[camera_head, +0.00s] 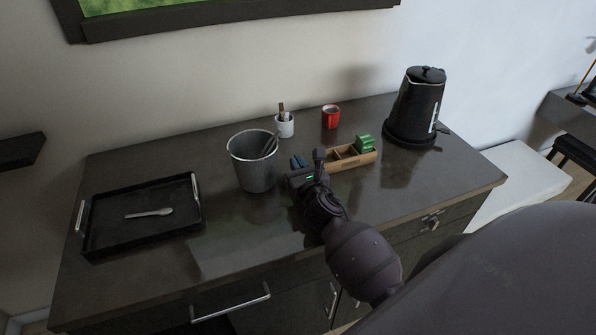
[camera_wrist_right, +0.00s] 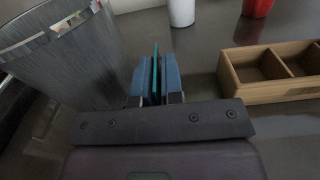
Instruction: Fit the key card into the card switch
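My right gripper (camera_head: 299,161) is over the middle of the vanity top, between the ice bucket and the wooden box. In the right wrist view its two blue finger pads (camera_wrist_right: 157,80) are close together. A thin teal card, seen edge-on, stands between them and sticks out a little past the tips; I take it to be the key card (camera_wrist_right: 155,62). The fingers are shut on it. In the head view the card cannot be made out clearly. I cannot identify the card switch in either view. My left gripper is not in view.
A grey bucket (camera_head: 252,174) stands just left of the gripper. A wooden divided box (camera_head: 350,161) with green packets is to the right, a black kettle (camera_head: 417,103) beyond it. A white cup (camera_head: 285,127) and red cup (camera_head: 331,118) stand behind. A black tray (camera_head: 103,236) lies at left.

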